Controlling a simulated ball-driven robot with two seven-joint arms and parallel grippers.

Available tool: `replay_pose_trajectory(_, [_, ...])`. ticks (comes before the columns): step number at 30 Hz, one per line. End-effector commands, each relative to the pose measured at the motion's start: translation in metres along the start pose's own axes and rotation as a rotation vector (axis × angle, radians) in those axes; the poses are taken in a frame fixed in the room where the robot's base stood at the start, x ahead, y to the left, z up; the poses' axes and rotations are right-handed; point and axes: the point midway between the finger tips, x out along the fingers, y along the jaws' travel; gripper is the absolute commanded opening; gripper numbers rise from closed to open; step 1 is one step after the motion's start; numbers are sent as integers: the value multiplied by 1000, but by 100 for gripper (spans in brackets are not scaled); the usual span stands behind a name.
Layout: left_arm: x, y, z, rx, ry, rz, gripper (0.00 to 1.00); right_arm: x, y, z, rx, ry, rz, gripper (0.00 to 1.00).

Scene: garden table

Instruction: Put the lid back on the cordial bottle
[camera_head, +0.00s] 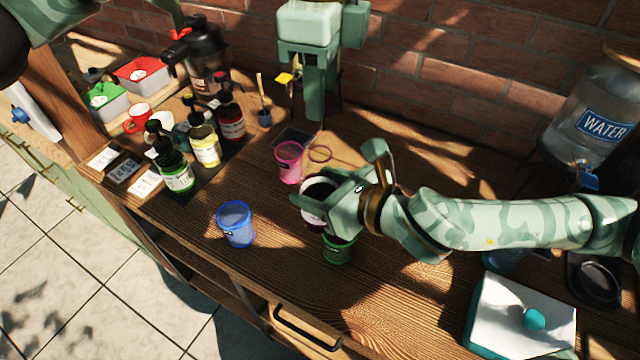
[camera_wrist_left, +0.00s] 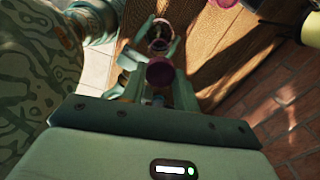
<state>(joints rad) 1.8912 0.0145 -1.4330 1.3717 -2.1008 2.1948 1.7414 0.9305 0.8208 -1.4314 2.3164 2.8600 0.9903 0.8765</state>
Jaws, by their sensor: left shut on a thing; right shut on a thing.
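The cordial bottle (camera_head: 313,214), dark with a white label, is at the middle of the table. My right gripper (camera_head: 322,198) is shut on it and hides much of it. In the left wrist view the bottle's round open mouth (camera_wrist_left: 160,45) shows. My left gripper (camera_head: 314,112) points down above and behind the bottle. In the left wrist view it is shut on a small dark purple lid (camera_wrist_left: 160,73). The lid is apart from the bottle as far as I can tell; the left fingers hide it in the head view.
A green cup (camera_head: 338,250) stands close under my right gripper. A pink cup (camera_head: 288,164) and a blue cup (camera_head: 236,226) stand left. Several bottles (camera_head: 205,150) are farther left. A water dispenser (camera_head: 590,110) and a white-topped box (camera_head: 522,312) stand right.

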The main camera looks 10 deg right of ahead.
Motion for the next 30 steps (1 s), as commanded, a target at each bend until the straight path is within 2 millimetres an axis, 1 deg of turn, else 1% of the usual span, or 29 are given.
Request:
replay_pose_trajectory(9, [28,0,0,0,2,3,10,0,0,1,-1,-3,0,17])
replay_pose_trajectory(13, [36,0,0,1,1,0,10,0,0,1,-1,-3,0,17])
replay_pose_trajectory(18, [39,0,0,0,1,0,10,0,0,1,-1,-3,0,17])
replay_pose_trajectory(30, [38,1,0,-1,-2,-1,10,0,0,1,-1,-3,0,17])
